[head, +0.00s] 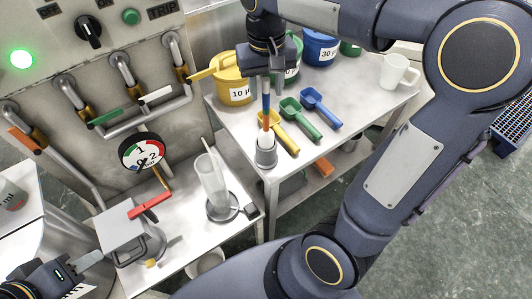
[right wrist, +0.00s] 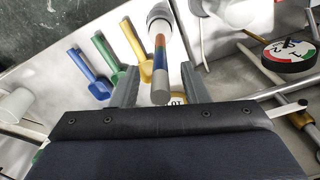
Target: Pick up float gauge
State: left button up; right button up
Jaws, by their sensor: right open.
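My right gripper (head: 267,78) is above the cup, pointing down at the rod's upper part. In the right wrist view the gauge (right wrist: 160,62) passes between the two open fingers, with gaps beside it. My left gripper (head: 90,268) is at the lower left, far from the gauge; its jaw opening is unclear.
Yellow (head: 285,138), green (head: 301,118) and blue (head: 321,106) scoops lie right of the cup. A clear cylinder (head: 211,180) and a dial (head: 141,152) are to the left.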

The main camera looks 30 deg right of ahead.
jog(key=shift+f, duration=1.5)
grip_shut()
